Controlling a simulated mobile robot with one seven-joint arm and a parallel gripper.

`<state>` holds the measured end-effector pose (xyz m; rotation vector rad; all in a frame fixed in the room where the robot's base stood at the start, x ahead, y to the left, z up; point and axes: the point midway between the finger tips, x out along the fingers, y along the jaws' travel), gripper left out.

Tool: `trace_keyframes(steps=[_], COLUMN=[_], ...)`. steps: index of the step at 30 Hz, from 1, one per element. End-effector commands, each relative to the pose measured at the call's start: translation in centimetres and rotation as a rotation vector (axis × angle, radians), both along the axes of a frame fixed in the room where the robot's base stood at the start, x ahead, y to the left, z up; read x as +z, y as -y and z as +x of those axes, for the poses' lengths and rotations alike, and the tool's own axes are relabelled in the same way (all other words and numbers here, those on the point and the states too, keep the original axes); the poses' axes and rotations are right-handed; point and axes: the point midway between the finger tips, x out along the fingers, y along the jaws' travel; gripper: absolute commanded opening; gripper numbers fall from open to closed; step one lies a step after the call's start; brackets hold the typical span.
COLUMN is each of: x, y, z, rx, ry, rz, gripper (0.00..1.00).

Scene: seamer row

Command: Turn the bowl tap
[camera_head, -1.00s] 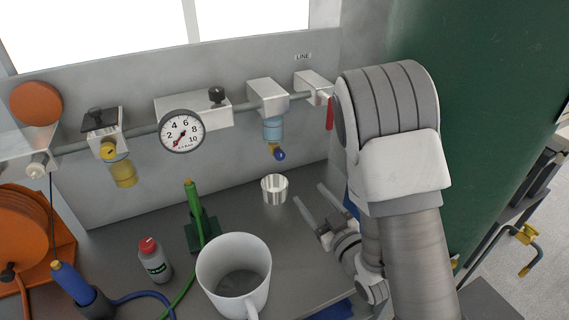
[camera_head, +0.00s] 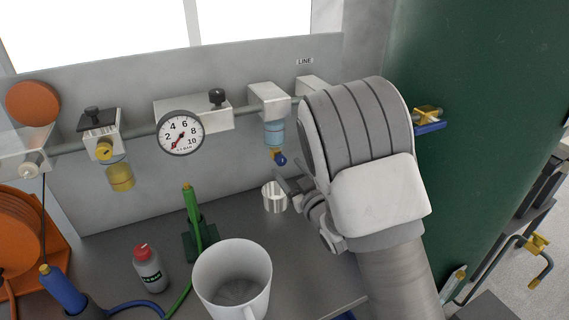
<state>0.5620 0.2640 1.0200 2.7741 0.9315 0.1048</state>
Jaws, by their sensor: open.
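The bowl tap (camera_head: 279,157) is a small brass piece with a blue knob. It hangs under the light-blue filter bowl (camera_head: 274,133) on the wall-mounted air line. My gripper (camera_head: 284,181) is open, just below and slightly right of the tap, and appears apart from it. Its fingers point up and left towards the wall. My arm hides part of the gripper and the line's right end. A metal cup (camera_head: 273,198) stands on the bench below the tap, beside the gripper's fingers.
A pressure gauge (camera_head: 181,134) and a yellow bowl (camera_head: 121,178) are on the line to the left. A white mug (camera_head: 232,278), a red-capped bottle (camera_head: 148,268) and a green tool in a holder (camera_head: 194,215) stand on the bench. A green tank (camera_head: 480,110) is at right.

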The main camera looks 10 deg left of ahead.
Motion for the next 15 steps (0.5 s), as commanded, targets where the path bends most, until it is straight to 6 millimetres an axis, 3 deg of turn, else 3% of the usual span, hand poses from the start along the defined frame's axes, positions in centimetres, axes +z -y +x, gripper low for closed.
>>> trace_keyframes(steps=[6,15], x=[0.0,0.0], y=[-1.5,-1.9], z=[2.0,2.5], rx=[-0.001,-0.001], ry=[0.002,0.0], rz=[0.0,-0.001], gripper=[0.67,0.67])
